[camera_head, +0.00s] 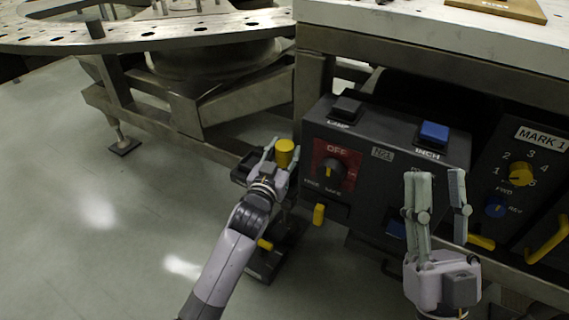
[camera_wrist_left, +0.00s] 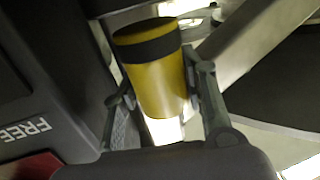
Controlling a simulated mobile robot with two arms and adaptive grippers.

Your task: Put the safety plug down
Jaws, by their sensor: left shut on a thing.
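The safety plug (camera_head: 285,153) is a yellow cylinder held up beside the left end of the dark control box. In the left wrist view the plug (camera_wrist_left: 158,85) shows a black band and a dark end, and it sits between the two fingers. My left gripper (camera_head: 282,157) is shut on it. My right gripper (camera_head: 437,180) is open and empty, with its fingers apart in front of the control box. What lies directly under the plug is partly hidden by my left gripper.
The control box (camera_head: 385,160) carries an OFF dial (camera_head: 333,168), a black button (camera_head: 346,107) and a blue button (camera_head: 434,133). A MARK 1 panel (camera_head: 521,150) stands at the right. A pedal unit (camera_head: 272,262) is low near my left arm. Open floor (camera_head: 90,220) lies at left.

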